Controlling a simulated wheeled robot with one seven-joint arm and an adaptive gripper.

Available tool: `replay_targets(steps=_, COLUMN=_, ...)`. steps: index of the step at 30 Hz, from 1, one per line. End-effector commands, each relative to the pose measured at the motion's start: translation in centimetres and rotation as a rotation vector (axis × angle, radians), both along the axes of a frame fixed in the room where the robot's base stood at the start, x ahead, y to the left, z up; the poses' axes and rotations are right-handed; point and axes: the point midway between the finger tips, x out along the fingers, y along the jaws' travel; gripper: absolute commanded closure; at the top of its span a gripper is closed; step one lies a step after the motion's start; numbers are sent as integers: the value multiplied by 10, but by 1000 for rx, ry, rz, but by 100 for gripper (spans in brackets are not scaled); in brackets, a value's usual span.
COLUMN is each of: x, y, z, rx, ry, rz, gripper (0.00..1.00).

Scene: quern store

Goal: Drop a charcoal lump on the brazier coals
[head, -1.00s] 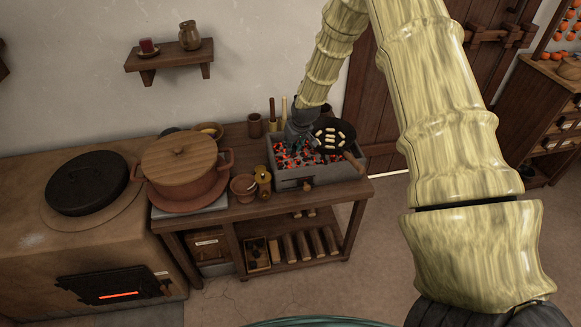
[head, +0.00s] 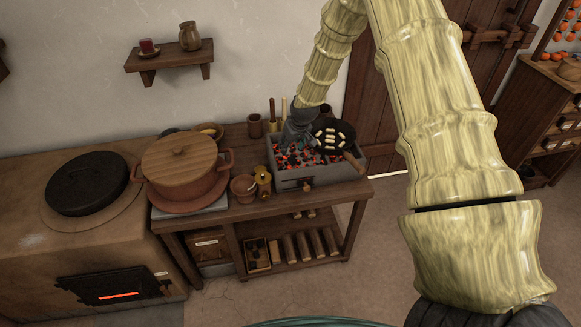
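The brazier (head: 292,185) is a grey box on the table, filled with dark and glowing orange coals (head: 322,159). My gripper (head: 296,143) points down over the back left part of the coals. It is small and dark here, so I cannot tell whether its fingers are open or hold a lump. The gripper hides some of the coals behind it. A small wooden box with dark lumps, likely charcoal (head: 256,253), stands on the table's lower shelf.
A dark pan (head: 333,138) with several pale pieces rests over the brazier's right end, its handle toward the front right. A large lidded pot (head: 185,165), a small bowl (head: 243,187) and a brass pestle-like piece (head: 263,180) stand to the left. Several logs lie below.

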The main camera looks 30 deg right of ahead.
Motion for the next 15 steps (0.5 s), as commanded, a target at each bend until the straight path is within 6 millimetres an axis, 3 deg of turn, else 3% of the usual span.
replay_targets(steps=8, x=-1, y=0, z=2, rx=0, ry=0, rz=0, gripper=49)
replay_targets(steps=15, x=-8, y=0, z=23, rx=1, ry=-2, rz=0, gripper=49)
